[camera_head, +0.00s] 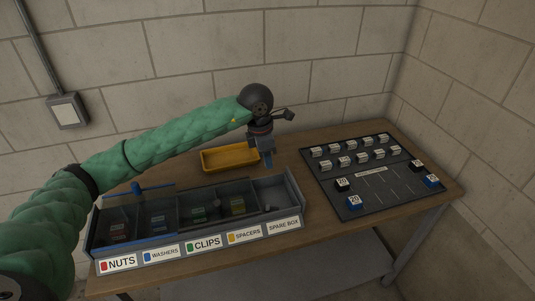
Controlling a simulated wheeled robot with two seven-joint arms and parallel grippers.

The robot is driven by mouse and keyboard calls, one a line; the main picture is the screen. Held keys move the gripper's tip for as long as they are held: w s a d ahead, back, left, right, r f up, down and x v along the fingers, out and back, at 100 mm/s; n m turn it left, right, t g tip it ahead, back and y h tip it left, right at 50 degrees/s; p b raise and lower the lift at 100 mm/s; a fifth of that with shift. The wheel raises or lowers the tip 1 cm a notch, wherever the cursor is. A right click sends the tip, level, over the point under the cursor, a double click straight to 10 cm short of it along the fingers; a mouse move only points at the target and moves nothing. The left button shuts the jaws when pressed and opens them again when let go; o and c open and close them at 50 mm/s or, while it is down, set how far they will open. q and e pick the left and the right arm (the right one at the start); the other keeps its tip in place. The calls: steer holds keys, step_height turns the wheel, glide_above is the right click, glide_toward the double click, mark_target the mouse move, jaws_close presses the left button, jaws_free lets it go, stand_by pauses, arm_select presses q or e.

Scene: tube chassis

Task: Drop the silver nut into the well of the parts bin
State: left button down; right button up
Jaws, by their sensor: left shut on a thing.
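My left gripper (268,164) points down above the back edge of the labelled parts bin, near its right end. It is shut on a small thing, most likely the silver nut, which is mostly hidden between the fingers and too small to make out. The parts bin (184,257) is a long grey box with several compartments, labelled NUTS, WASHERS, CLIPS, SPACERS and SPARE BOX from left to right. Small coloured pieces show dimly in the four left compartments. A small grey spot shows in the SPARE BOX compartment (278,194). My right gripper is not in view.
An orange tray (231,168) stands behind the bin, just left of my gripper. A dark board (376,200) with several white-topped blocks lies on the right of the wooden table (310,222). A blue bar (138,189) stands above the bin's left end.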

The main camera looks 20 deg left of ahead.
arm_select(q)
step_height(320, 180, down, 4)
steer(key=shift+w+f, duration=0.1)
steer(key=shift+f, duration=0.15)
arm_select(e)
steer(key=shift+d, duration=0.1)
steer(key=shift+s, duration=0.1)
arm_select(q)
steer(key=c, duration=1.4)
jaws_free()
steer(key=shift+o, duration=0.8)
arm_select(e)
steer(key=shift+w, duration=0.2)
